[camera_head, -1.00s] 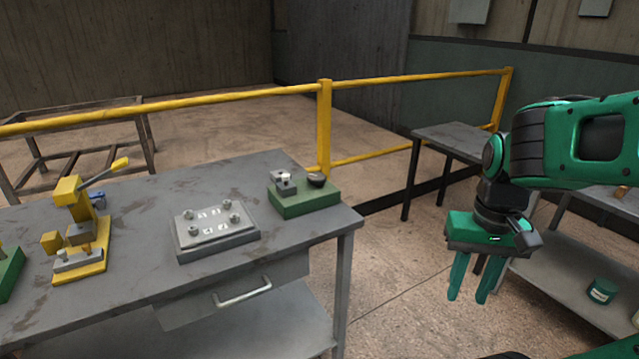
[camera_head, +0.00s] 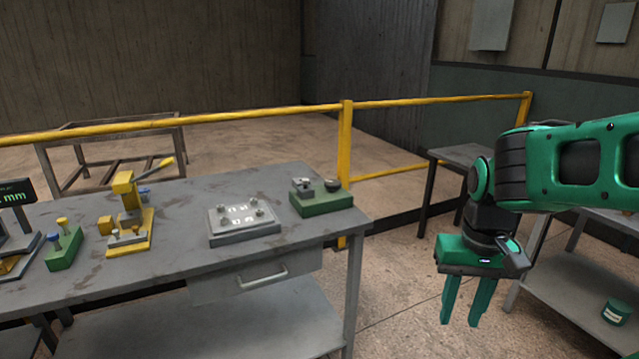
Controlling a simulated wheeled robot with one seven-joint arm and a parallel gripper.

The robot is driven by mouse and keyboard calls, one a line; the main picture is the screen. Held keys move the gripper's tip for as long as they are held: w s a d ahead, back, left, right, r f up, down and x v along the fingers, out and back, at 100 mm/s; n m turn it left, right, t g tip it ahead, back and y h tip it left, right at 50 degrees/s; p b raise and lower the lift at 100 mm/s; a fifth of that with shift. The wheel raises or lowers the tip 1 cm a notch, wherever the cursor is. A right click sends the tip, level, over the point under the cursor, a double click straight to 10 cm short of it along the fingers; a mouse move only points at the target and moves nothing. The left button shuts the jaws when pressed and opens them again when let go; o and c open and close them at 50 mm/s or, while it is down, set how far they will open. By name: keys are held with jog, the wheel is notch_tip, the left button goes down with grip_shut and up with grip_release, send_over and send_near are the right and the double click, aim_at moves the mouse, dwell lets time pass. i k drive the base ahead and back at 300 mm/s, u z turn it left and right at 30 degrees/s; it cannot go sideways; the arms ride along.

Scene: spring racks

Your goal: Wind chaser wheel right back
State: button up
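I cannot tell a chaser wheel for certain among the small fixtures on the grey workbench (camera_head: 180,262). A green block (camera_head: 325,203) at the bench's right end carries a small grey part and a dark round knob. A grey plate fixture (camera_head: 243,236) with several posts and white markings sits left of it. A yellow lever press (camera_head: 128,195) stands further left. My gripper (camera_head: 463,318) hangs fingers down over the floor, right of the bench and apart from it. Its two green fingers are spread with nothing between them.
A yellow railing (camera_head: 344,140) runs behind the bench. A small green fixture (camera_head: 64,247) and a dark display (camera_head: 14,192) are at the far left. A grey shelf unit (camera_head: 570,272) holds a green tin (camera_head: 616,312) at right. Open floor lies between bench and shelf.

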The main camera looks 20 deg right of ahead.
aim_at(333, 185)
jog(key=u, duration=0.05)
jog(key=i, duration=1)
jog(key=z, duration=0.05)
